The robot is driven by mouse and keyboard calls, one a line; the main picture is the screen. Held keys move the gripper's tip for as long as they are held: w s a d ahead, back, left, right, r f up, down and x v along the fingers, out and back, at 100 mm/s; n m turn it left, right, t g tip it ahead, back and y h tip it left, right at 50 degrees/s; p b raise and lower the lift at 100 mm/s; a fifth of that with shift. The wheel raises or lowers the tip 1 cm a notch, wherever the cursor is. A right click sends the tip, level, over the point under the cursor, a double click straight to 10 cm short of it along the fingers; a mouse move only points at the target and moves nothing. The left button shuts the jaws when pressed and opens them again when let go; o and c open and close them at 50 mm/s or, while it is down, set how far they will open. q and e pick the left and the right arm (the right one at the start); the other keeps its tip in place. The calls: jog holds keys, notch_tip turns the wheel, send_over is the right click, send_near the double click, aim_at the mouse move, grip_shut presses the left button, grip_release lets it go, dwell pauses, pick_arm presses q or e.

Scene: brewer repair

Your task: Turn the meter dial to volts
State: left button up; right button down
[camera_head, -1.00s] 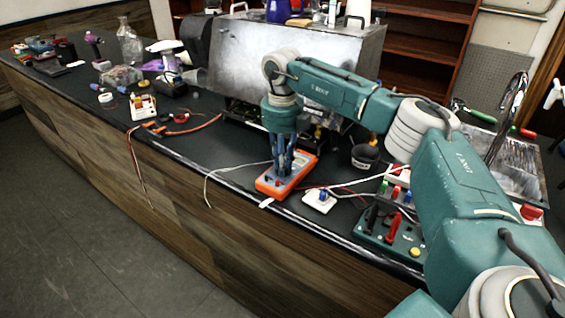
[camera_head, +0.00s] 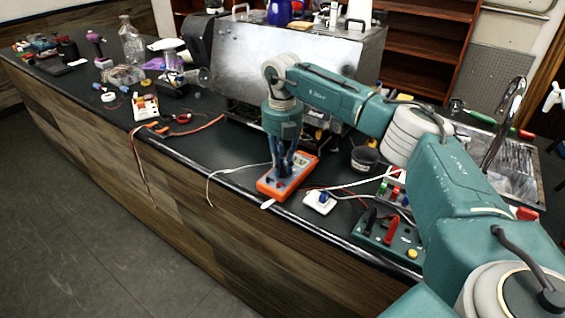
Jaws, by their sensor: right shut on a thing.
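The meter (camera_head: 300,172) is an orange-framed handheld unit with a light face, lying flat near the front edge of the dark counter. My right gripper (camera_head: 282,172) points straight down onto the meter's face, its dark fingers closed around the dial area. The dial itself is hidden by the fingers, so its setting cannot be read. My left gripper is not in view.
A white switch block (camera_head: 320,203) and a green board (camera_head: 388,235) with red and black leads lie right of the meter. A metal brewer (camera_head: 275,65) stands behind. Thin wires cross the counter (camera_head: 215,150).

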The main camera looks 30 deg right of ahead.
jog(key=shift+m, duration=0.5)
jog(key=c, duration=1.6)
grip_release()
jog(key=shift+r, duration=0.1)
notch_tip(320, 180, up, 12)
jog(key=shift+f, duration=0.1)
